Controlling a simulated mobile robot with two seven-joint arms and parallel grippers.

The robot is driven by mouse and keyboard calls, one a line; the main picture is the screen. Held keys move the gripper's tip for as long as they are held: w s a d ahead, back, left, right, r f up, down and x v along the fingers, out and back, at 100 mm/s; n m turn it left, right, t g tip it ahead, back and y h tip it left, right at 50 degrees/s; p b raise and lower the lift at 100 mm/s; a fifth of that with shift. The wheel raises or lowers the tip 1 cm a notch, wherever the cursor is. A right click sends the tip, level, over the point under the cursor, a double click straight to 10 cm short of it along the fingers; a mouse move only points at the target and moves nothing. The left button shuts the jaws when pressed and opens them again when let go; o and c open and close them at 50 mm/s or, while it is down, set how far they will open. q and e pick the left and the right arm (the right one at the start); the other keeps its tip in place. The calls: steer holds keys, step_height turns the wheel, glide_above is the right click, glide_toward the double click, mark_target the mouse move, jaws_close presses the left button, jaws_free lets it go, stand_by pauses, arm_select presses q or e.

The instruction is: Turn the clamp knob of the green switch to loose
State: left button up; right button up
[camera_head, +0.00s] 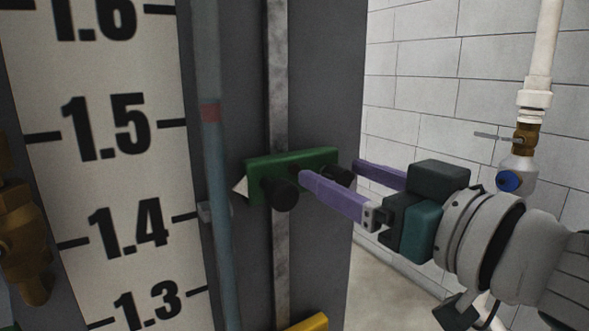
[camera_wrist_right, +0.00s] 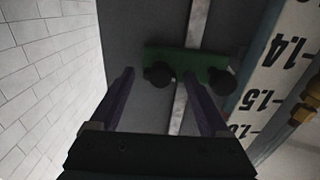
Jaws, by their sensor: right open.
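The green switch (camera_head: 262,169) is clamped across a vertical metal rail in the head view. It also shows in the right wrist view (camera_wrist_right: 180,54). It carries two black knobs, a left one (camera_head: 281,193) and a right one (camera_head: 341,176). My right gripper (camera_head: 330,174) is open, with its purple fingers pointing at the switch. Its tips are on either side of the right knob, which sits between them in the wrist view (camera_wrist_right: 158,76). Contact with the knob cannot be told. The other knob (camera_wrist_right: 221,80) lies outside the fingers. My left gripper is not in view.
A grey-blue tube (camera_head: 220,220) with a red band stands left of the rail (camera_head: 279,105), beside a numbered scale (camera_head: 110,170). A yellow part (camera_head: 308,322) is on the rail below.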

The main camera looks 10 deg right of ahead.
jaws_close()
stand_by(0.6)
